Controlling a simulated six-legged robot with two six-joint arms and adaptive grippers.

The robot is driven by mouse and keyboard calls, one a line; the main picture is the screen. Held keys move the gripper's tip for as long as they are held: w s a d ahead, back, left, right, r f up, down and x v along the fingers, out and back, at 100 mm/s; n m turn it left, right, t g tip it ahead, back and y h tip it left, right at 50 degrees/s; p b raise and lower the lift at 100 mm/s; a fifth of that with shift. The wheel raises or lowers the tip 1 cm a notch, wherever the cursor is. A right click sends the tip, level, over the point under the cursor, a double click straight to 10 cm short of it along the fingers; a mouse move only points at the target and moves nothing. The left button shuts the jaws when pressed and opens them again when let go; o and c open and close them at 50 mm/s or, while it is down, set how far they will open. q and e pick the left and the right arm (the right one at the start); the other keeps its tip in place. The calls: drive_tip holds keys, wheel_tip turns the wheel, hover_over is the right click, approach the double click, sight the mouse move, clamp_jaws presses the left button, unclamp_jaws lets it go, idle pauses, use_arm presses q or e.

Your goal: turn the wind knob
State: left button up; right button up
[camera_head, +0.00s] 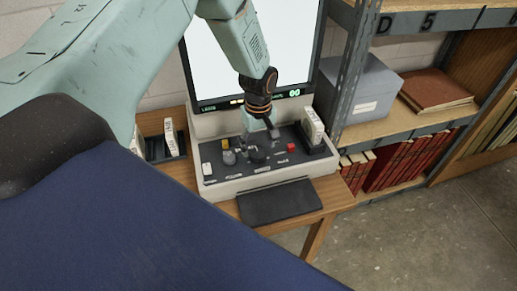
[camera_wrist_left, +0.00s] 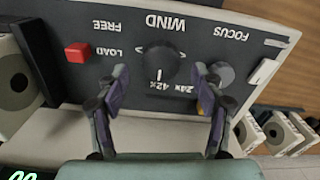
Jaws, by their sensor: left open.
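The wind knob (camera_wrist_left: 160,62) is a dark round knob with a white pointer line on the dark panel, under an upside-down WIND label in the left wrist view. It shows small and dark in the head view (camera_head: 258,156). My left gripper (camera_head: 260,136) hangs above the panel. In the left wrist view its fingers (camera_wrist_left: 163,76) are open, one to each side of the knob with a gap on both sides. I see no contact. My right gripper is not in view.
A red button (camera_wrist_left: 77,53) sits left of the knob and a grey focus knob (camera_wrist_left: 221,73) right of it. A lit screen (camera_head: 250,50) stands behind the panel. White film boxes (camera_head: 312,126) stand at its right end. Shelves (camera_head: 410,125) rise at right.

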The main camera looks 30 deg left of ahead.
use_arm(q)
wheel_tip(320, 180, down, 2)
drive_tip(key=shift+a+f, duration=0.15)
drive_tip(key=shift+d, duration=0.2)
drive_tip(key=shift+a, duration=0.15)
drive_tip(key=c, duration=1.1)
drive_tip(key=shift+c, duration=0.2)
